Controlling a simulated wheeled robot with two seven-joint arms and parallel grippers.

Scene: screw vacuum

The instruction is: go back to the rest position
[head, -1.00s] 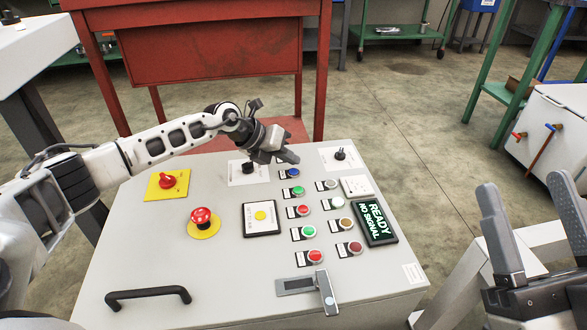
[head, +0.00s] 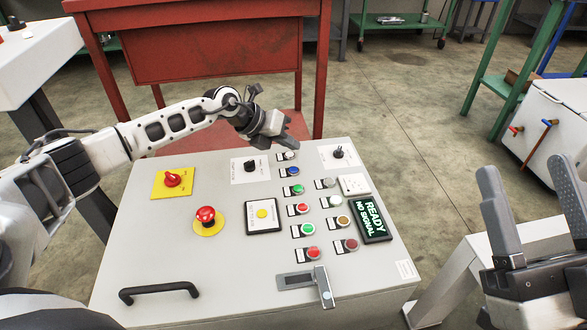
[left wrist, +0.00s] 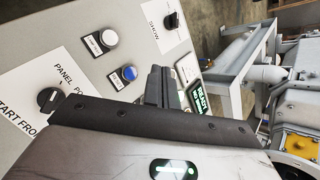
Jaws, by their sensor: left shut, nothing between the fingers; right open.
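My left gripper (head: 288,137) is shut and empty, above the far edge of the control panel (head: 240,285). It is apart from the panel, just beyond the white and blue buttons. In the left wrist view its closed fingers (left wrist: 165,87) point over the panel, near the blue button (left wrist: 124,76) and the white button (left wrist: 103,39). My right gripper (head: 530,215) is open and empty at the right edge of the head view, right of the panel.
The panel carries a red emergency stop (head: 206,216), a yellow-backed red switch (head: 172,180), several buttons, a display (head: 369,217) reading "READY NO SIGNAL" and a black handle (head: 159,291). A red cabinet (head: 210,45) stands behind. Open floor (head: 410,130) lies to the right.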

